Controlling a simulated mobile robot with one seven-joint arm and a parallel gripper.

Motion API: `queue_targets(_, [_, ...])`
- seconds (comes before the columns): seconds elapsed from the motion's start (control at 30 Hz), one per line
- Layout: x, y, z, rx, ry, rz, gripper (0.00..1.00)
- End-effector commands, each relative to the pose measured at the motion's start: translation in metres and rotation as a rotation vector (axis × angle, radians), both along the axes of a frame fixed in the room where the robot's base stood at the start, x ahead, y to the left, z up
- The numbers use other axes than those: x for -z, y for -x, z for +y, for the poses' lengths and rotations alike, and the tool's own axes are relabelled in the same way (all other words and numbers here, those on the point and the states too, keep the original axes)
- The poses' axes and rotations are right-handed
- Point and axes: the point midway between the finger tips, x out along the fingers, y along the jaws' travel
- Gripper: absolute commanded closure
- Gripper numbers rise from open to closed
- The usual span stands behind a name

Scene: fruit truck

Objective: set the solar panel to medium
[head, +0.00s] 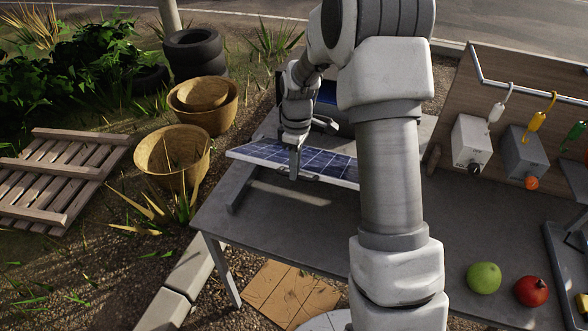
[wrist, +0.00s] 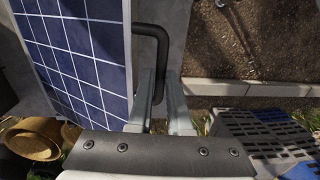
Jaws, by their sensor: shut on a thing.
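The solar panel (head: 262,152) is blue with white grid lines and a pale frame. It sits low on the grey table, tilted at a shallow angle, with its middle partly behind my gripper. It also fills the left of the wrist view (wrist: 78,58). A dark bent handle (wrist: 158,34) stands out from the panel's edge in the wrist view. My gripper (head: 294,172) is at the panel's front edge, its fingers (wrist: 165,85) shut on the handle. My arm hides the panel's right end in the head view.
The grey table (head: 290,225) has bare room in front of the panel. A green fruit (head: 484,278) and a red fruit (head: 531,291) lie at the right. Boxes with coloured hooks (head: 472,145) stand behind them. Baskets (head: 172,155) and a pallet (head: 55,175) are on the ground at the left.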

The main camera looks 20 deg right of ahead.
Motion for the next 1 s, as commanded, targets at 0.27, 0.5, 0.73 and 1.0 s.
queue_targets(0.27, [-0.001,-0.006,-0.008,0.007,0.012,-0.02,0.59])
queue_targets(0.5, [0.0,-0.004,-0.005,0.004,0.008,-0.015,0.53])
queue_targets(0.73, [-0.002,-0.004,-0.004,0.003,0.005,-0.013,0.53])
queue_targets(1.0, [-0.043,-0.008,-0.005,0.003,0.006,-0.019,0.53])
